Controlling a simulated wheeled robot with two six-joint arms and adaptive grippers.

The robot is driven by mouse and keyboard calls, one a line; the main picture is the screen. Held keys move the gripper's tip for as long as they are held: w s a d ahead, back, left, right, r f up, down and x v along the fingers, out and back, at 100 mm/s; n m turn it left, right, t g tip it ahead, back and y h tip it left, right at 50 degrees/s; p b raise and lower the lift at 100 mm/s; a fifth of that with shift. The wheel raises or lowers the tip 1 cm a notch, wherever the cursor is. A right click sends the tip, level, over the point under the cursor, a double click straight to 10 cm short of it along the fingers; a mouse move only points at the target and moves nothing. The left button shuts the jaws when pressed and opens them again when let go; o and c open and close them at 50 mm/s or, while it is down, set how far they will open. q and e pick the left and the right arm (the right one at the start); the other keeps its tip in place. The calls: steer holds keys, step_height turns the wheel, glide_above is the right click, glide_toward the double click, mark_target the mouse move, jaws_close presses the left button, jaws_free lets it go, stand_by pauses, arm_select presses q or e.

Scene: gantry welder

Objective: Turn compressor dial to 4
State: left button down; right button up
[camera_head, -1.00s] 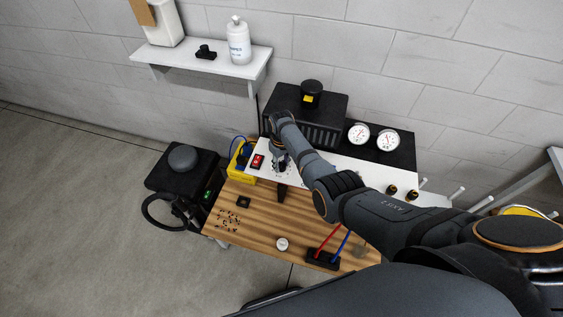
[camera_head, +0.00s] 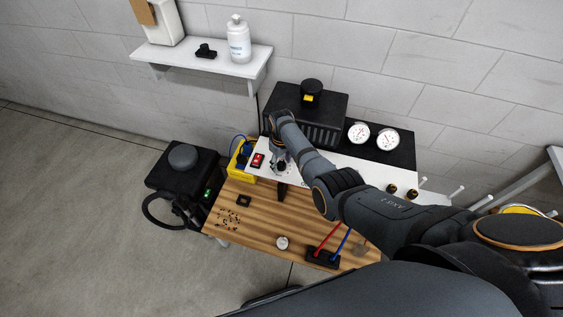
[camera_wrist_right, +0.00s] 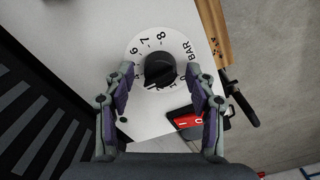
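The compressor dial (camera_wrist_right: 160,68) shows in the right wrist view as a black knob on a round white scale, set in a white panel (camera_wrist_right: 95,30). The figures 6, 7, 8 and the word BAR are readable; the lower figures are hidden or cut by the knob and fingers, and I cannot tell the exact setting. My right gripper (camera_wrist_right: 161,78) is open, one finger on each side of the knob, with gaps to it. In the head view the right gripper (camera_head: 279,158) is over the left part of the panel. My left gripper is not in view.
A red rocker switch (camera_wrist_right: 188,121) sits close to the dial; it also shows in the head view (camera_head: 258,160). Behind the panel stands a black ribbed unit (camera_head: 318,105), with two white gauges (camera_head: 358,133) to its right. A wooden bench top (camera_head: 255,212) lies in front.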

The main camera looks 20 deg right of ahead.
mark_target(282, 162)
step_height(282, 162, up, 12)
stand_by(0.6)
steer(key=shift+s+f, duration=0.1)
